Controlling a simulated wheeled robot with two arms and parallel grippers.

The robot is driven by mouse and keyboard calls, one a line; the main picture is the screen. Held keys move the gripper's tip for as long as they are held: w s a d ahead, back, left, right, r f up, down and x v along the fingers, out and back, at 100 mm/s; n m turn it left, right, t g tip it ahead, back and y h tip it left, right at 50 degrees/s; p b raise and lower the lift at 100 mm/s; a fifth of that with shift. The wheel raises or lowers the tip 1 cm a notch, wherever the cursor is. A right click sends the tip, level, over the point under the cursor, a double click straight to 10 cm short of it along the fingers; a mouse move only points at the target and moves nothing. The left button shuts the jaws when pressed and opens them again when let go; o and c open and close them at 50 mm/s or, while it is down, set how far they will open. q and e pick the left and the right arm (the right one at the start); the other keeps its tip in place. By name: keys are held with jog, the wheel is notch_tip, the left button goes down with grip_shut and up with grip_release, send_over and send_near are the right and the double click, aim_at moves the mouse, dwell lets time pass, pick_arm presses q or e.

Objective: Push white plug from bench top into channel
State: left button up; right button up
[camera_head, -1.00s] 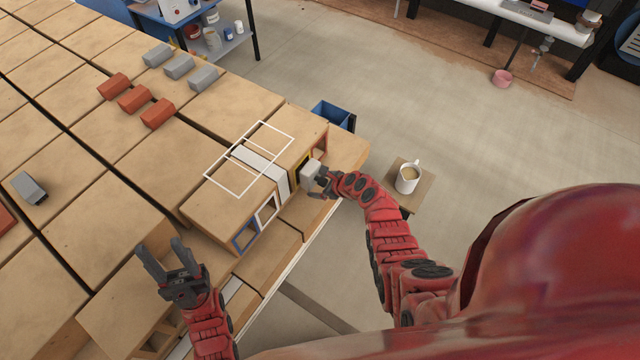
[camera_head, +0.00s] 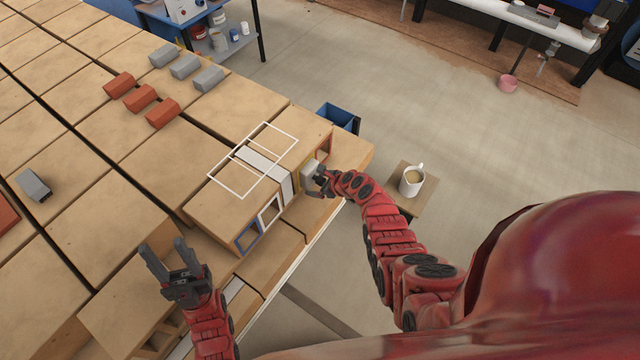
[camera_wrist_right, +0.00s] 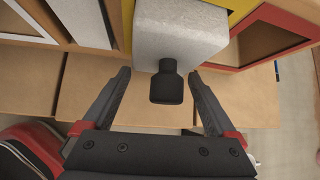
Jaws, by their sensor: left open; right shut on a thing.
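The white plug (camera_head: 308,174) is a pale grey-white block with a black knob (camera_wrist_right: 166,84) on its near face. It sits at the mouth of the yellow-rimmed channel (camera_wrist_right: 240,8) in the bench front, with its near part still outside. How deep it reaches inside is hidden. My right gripper (camera_head: 319,182) is shut on the knob; in the right wrist view its fingers (camera_wrist_right: 161,82) flank the knob. My left gripper (camera_head: 164,246) is open and empty, above the bench blocks at the lower left.
Blue-rimmed (camera_head: 248,239) and white-rimmed (camera_head: 269,211) openings lie left of the plug, a red-rimmed one (camera_wrist_right: 270,38) to its right. White outlines (camera_head: 240,192) mark the bench top. Red (camera_head: 140,98) and grey blocks (camera_head: 184,66) stand farther back. A mug (camera_head: 411,181) stands on a stand at right.

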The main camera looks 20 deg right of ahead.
aim_at(319, 180)
jog(key=shift+w+a, duration=0.3)
jog(key=shift+w, duration=0.2)
jog(key=shift+w+a, duration=0.2)
jog(key=shift+w, duration=0.05)
jog(key=shift+w+a+b, duration=0.2)
jog(key=shift+b, duration=0.1)
jog(key=o, duration=1)
jog(key=shift+s+d+r+p, duration=0.15)
jog(key=shift+r+p, duration=0.3)
jog(key=p+v, duration=0.2)
jog(key=v, duration=0.3)
jog(key=shift+s, duration=0.2)
jog(key=b+v, duration=0.2)
jog(key=v, duration=0.9)
jog(key=shift+s, duration=0.1)
